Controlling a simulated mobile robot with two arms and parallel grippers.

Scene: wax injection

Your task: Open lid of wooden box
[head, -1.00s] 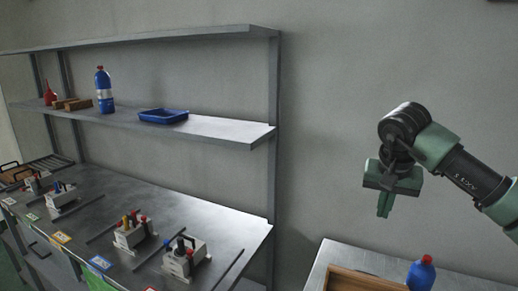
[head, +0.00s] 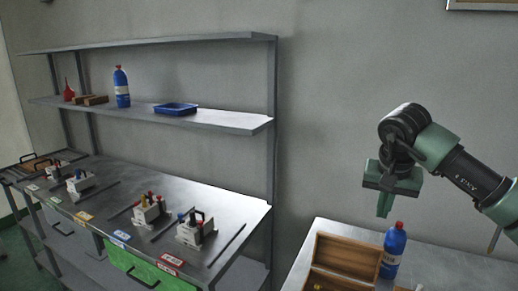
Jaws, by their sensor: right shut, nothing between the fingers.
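A wooden box (head: 347,256) stands on the metal table at the lower right, cut off by the bottom edge of the head view. A framed wooden panel, seemingly its lid, stands raised at its back, with a small yellow thing (head: 318,287) just in front and below. My right gripper (head: 384,207) hangs fingers down above the table, to the upper right of the box and apart from it. It is shut and empty. My left gripper is out of view.
A blue bottle with a red cap (head: 393,252) stands right of the box. A metal workbench (head: 120,190) with several white tool holders is at left. A shelf (head: 215,119) above it holds a blue tray (head: 176,109) and another blue bottle (head: 121,88).

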